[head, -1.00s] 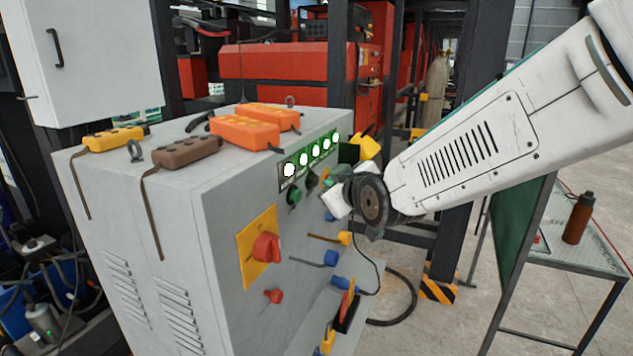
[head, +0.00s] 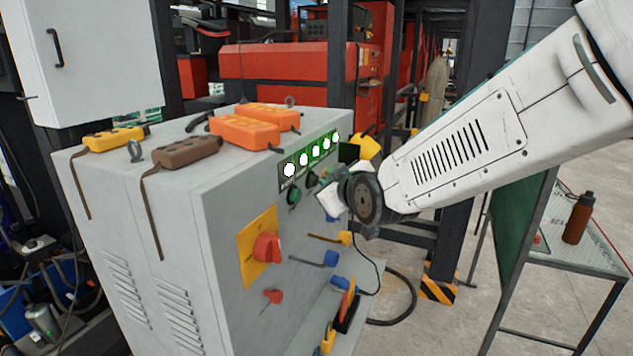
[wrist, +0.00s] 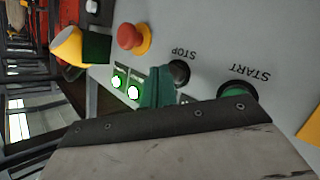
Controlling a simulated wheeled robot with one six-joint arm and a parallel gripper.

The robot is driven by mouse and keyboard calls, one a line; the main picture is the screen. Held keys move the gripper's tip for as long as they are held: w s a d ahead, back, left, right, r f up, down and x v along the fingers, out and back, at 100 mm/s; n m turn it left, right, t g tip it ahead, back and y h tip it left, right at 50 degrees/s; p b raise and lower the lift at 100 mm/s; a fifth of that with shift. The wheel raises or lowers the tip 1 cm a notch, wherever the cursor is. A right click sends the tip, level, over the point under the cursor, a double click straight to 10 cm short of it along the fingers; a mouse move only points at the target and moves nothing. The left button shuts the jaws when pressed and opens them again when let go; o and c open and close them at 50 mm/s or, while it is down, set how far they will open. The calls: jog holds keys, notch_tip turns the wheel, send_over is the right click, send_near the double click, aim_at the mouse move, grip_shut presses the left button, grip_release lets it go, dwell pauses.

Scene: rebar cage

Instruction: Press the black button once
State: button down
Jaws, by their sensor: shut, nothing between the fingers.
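The black button (wrist: 179,72), marked STOP, sits on the grey cabinet's control panel in the wrist view. It also shows small in the head view (head: 312,180), close to the gripper. My gripper (wrist: 158,86) is shut and empty, its green fingers beside the black button in the wrist picture. I cannot tell whether they touch it. In the head view my wrist is close in front of the panel, and the fingertips are hard to make out. The green START button (wrist: 236,94) is to the right of the black button, partly hidden by my gripper.
A red mushroom button (wrist: 130,36) on a yellow base is near the black button. Lit white lamps (head: 311,153) line the panel's top edge. A red rotary switch (head: 266,247) on a yellow plate is lower on the panel. Orange pendants (head: 245,131) lie on the cabinet top.

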jog(key=shift+w+a, duration=0.3)
jog(key=shift+a, duration=0.45)
dwell(0.8)
dwell(0.4)
jog(key=shift+s+d, duration=0.25)
jog(key=shift+d, duration=0.3)
jog(key=shift+s+d, duration=0.2)
jog(key=shift+d, duration=0.35)
jog(key=d, duration=0.1)
jog(key=s+d, duration=0.1)
jog(key=d, duration=0.2)
jog(key=shift+s+d, duration=0.35)
jog(key=shift+d, duration=0.05)
